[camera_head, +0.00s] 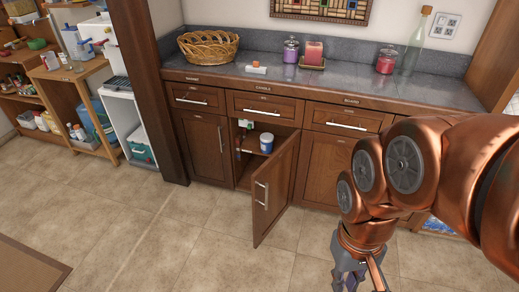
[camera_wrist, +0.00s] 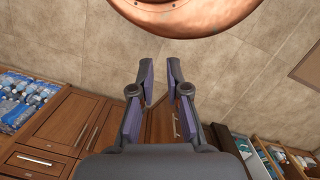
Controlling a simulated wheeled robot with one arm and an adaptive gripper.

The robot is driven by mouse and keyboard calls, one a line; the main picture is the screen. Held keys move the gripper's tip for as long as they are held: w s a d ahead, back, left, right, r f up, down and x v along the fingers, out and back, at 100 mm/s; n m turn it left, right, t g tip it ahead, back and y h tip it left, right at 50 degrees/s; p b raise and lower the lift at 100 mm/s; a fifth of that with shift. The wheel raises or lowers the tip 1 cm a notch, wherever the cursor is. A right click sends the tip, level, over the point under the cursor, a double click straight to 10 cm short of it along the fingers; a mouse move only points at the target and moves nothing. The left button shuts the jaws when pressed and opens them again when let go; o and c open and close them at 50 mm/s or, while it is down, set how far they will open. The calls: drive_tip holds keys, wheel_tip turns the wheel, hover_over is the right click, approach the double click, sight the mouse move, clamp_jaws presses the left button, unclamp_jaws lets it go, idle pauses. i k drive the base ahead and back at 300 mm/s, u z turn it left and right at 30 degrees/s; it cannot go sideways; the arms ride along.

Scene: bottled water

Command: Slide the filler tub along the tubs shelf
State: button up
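A white and blue tub (camera_head: 266,142) stands upright on a shelf inside the open lower cabinet (camera_head: 245,177); I take it for the filler tub. Its label is too small to read. Small items, one with a green top (camera_head: 248,124), stand left of it. My gripper (camera_wrist: 160,73) is open and empty, with a gap between its fingertips. The tub does not show in the wrist view.
The cabinet door (camera_head: 274,188) swings out into the room, right of the opening. The counter (camera_head: 335,82) holds a basket (camera_head: 208,47), jars, a candle and a glass bottle. Open shelves (camera_head: 85,105) stand at left. The floor (camera_head: 185,235) in front is clear.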

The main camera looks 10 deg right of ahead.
sight(267, 138)
drive_tip(key=u, duration=0.55)
drive_tip(key=k, duration=0.6)
drive_tip(key=u, duration=1.35)
drive_tip(key=i, duration=2.3)
drive_tip(key=z, duration=1.3)
drive_tip(key=i, duration=0.75)
drive_tip(key=z, duration=0.8)
